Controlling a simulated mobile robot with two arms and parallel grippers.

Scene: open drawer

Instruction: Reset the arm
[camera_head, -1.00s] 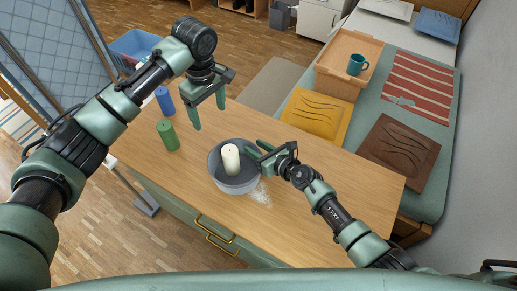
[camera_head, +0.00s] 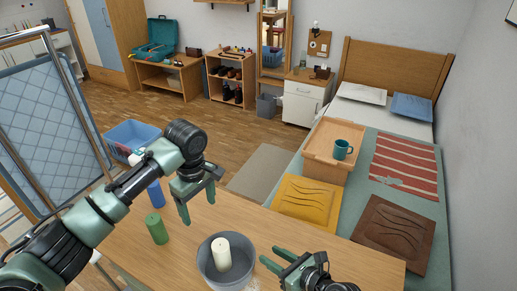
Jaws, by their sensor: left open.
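My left gripper (camera_head: 198,207) hangs over the desk (camera_head: 330,250), its two green fingers apart and nothing between them. It is above and behind the grey bowl (camera_head: 211,275). My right gripper (camera_head: 272,257) is beside the bowl's right rim, low over the desk. Its two fingers are apart, with nothing seen between them; I cannot tell whether they touch the rim. A white candle (camera_head: 221,255) stands in the bowl. The drawer front under the desk is out of view.
A green candle (camera_head: 157,229) and a blue candle (camera_head: 155,194) stand at the desk's left. A blue basket (camera_head: 131,137) is on the floor.

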